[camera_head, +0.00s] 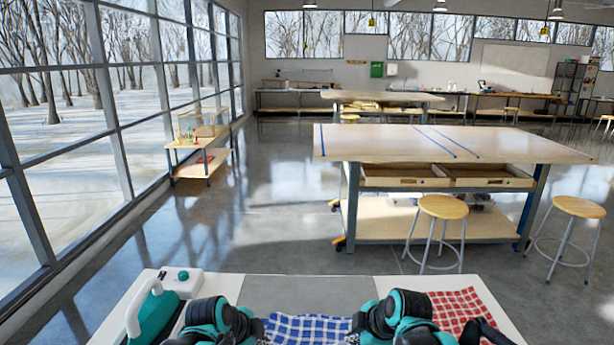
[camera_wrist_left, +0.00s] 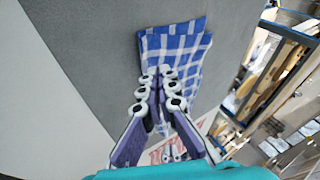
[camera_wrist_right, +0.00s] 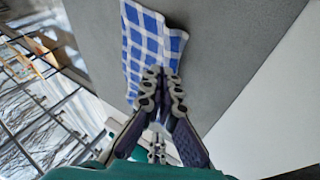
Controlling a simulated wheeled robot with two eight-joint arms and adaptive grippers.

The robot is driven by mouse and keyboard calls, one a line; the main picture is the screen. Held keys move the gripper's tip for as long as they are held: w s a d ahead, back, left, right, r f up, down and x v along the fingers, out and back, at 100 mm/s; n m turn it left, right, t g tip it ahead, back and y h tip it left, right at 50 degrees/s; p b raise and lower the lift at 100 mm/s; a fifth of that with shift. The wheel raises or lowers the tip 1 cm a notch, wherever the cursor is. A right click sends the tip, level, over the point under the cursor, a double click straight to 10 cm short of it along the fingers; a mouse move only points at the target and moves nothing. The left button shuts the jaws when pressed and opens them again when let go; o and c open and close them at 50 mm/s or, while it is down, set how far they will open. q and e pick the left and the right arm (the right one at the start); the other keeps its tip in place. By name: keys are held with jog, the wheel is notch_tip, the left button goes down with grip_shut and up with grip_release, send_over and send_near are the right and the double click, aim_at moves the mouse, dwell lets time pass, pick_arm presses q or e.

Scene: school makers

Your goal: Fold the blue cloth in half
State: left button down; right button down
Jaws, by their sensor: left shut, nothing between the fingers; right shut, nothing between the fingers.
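The blue and white checked cloth (camera_head: 305,328) lies on the grey mat (camera_head: 308,292) at the front middle of the near table. In the head view its near part is cut off and partly hidden by my arms. It also shows in the left wrist view (camera_wrist_left: 176,48) and the right wrist view (camera_wrist_right: 152,42), with uneven, slightly rumpled edges. My left gripper (camera_wrist_left: 160,84) is shut and empty, its tips over one end of the cloth. My right gripper (camera_wrist_right: 162,84) is shut and empty, also with tips over the cloth. I cannot tell whether either touches it.
A red checked cloth (camera_head: 465,308) lies on the table at the right. A teal and white iron-like object (camera_head: 152,315) and a white box (camera_head: 183,283) stand at the left. The mat beyond the blue cloth is clear. A workbench (camera_head: 440,142) and stools (camera_head: 443,207) stand farther off.

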jog(key=shift+f, duration=0.35)
